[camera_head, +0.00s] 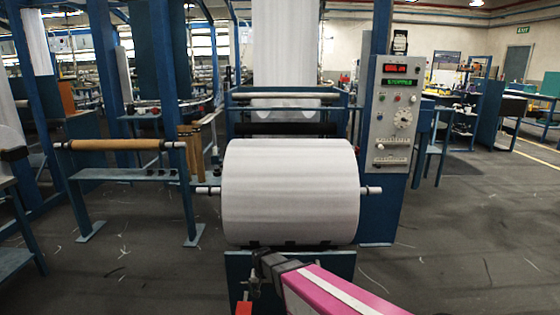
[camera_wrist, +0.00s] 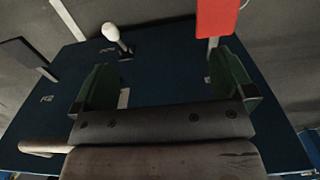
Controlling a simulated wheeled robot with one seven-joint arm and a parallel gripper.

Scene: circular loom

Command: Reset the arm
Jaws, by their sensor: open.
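My arm reaches in from the lower right of the head view, its link pink with a white stripe. My gripper (camera_head: 262,268) is dark and sits low in front of the blue-green stand (camera_head: 330,268) under the large white roll (camera_head: 290,190). In the wrist view my gripper (camera_wrist: 165,82) has its two greenish fingers spread apart with nothing between them. Behind them lies a flat dark blue surface (camera_wrist: 160,65). In the head view the fingertips are small, and whether they touch the stand cannot be told.
A white-headed knob (camera_wrist: 111,33) and a red part (camera_wrist: 216,18) are close to the fingers in the wrist view. A control panel (camera_head: 392,125) stands right of the roll. A brown roller on a stand (camera_head: 120,145) is at left. Grey floor is open at right.

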